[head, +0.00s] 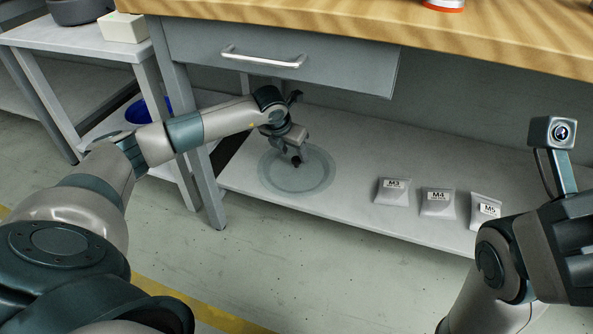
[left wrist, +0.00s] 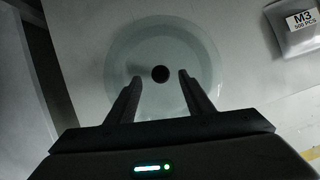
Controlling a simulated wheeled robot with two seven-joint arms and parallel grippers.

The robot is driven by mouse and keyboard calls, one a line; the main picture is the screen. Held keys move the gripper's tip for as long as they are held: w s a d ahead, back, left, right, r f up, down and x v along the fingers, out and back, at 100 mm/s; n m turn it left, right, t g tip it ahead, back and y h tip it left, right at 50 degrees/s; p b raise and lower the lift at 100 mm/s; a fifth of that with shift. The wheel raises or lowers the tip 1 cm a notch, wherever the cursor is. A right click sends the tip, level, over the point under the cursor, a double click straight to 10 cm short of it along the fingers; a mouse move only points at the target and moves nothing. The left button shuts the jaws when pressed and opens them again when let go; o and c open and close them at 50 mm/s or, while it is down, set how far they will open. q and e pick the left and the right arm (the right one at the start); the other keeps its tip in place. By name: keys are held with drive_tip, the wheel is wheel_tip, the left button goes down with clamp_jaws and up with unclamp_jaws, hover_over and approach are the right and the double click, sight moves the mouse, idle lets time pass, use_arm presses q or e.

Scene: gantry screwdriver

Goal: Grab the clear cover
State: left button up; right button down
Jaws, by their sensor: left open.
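The clear cover (head: 318,172) is a round, see-through lid with a dark knob at its middle. It lies on the grey lower shelf under the workbench. In the left wrist view the cover (left wrist: 122,58) is seen from above, and its dark round knob (left wrist: 160,74) shows between the fingertips. My left gripper (head: 296,161) reaches down over the middle of the cover. In the left wrist view the left gripper (left wrist: 159,77) is open, one finger on each side of the knob, with gaps between. My right arm is at the right edge; its fingers are not shown.
Bags marked M3 (head: 392,191), M4 (head: 438,203) and M5 (head: 486,211) lie right of the cover on the shelf (head: 345,215). A drawer (head: 290,60) and the wooden benchtop (head: 400,32) are above. A table leg (head: 206,190) stands left of the cover.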

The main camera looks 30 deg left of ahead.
sight(297, 159)
use_arm(q)
drive_tip(key=b+x, duration=0.1)
drive_tip(key=x, duration=0.2)
drive_tip(key=shift+f+b, duration=0.2)
drive_tip(key=shift+b, duration=0.1)
clamp_jaws()
